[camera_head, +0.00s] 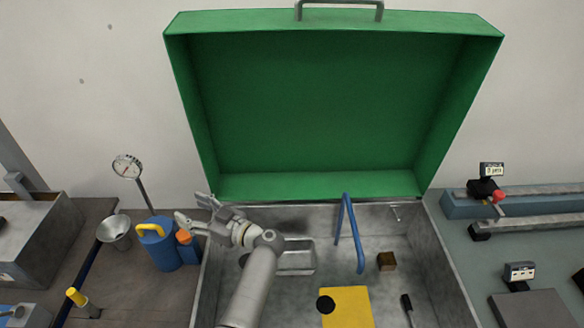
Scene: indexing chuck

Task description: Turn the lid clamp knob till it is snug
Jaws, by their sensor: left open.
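A large green lid (320,105) stands open above a grey metal box (440,265). I cannot tell for sure which part is the lid clamp knob. A black round knob-like piece (326,305) lies at the left edge of a yellow plate (348,308) in the box. My left gripper (194,209) is open and empty at the box's left wall, its fingers pointing left, near a blue can and an orange-topped blue bottle. It is well apart from the black piece. My left forearm hides part of the box's left side. My right gripper is not in view.
Left of the box are the blue can (160,250) with a yellow handle, the orange-topped bottle (187,248), a metal cup (115,232) and a dial gauge (127,167). A blue bar (348,235), a brown block (387,261) and a metal tray (297,257) are in the box.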

